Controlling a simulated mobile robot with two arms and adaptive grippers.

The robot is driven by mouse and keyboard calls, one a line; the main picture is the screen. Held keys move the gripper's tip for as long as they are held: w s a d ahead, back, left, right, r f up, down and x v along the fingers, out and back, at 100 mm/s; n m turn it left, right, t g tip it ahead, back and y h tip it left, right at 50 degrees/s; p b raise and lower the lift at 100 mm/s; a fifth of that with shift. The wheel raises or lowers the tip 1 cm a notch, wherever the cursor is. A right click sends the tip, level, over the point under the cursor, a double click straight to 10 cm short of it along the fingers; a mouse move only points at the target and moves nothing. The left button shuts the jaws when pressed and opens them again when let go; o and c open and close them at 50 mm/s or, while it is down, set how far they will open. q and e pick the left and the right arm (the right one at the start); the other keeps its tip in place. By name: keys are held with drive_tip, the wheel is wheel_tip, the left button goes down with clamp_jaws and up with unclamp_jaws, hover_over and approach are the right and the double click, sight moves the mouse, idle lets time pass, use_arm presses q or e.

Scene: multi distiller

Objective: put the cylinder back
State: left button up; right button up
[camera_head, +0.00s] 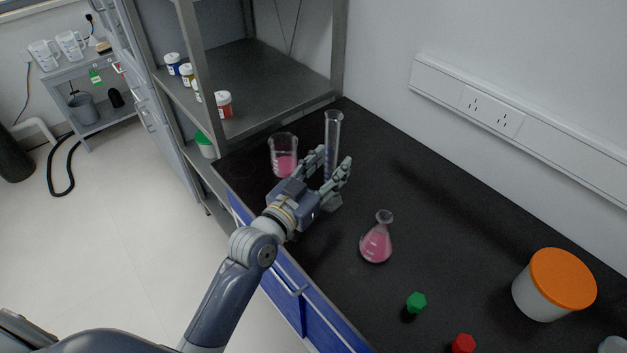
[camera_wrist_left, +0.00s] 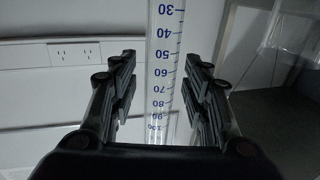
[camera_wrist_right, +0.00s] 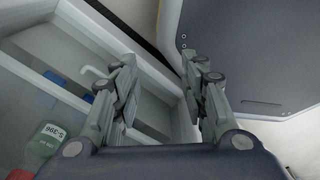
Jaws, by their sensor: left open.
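The clear graduated cylinder (camera_head: 333,128) stands upright on the black bench, near its back left end. My left gripper (camera_head: 334,163) is open, with its fingers on either side of the cylinder's tube. In the left wrist view the cylinder (camera_wrist_left: 165,62) with blue numbers stands between the spread fingers, with a visible gap on both sides. The cylinder's lower part and foot are largely hidden by the hand. My right gripper (camera_wrist_right: 163,75) is open and empty in the right wrist view, away from the bench top.
A beaker of pink liquid (camera_head: 284,163) stands just left of the left hand. A conical flask (camera_head: 376,243) stands to its right. Farther right are a green block (camera_head: 416,302), a red block (camera_head: 463,344) and an orange-lidded tub (camera_head: 541,292). A metal shelf (camera_head: 270,85) holds small jars.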

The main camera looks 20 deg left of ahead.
use_arm(q)
drive_tip(key=b+v, duration=0.1)
drive_tip(key=v, duration=1)
drive_tip(key=shift+s+b, duration=0.25)
drive_tip(key=shift+b, duration=0.1)
drive_tip(key=shift+a, duration=0.1)
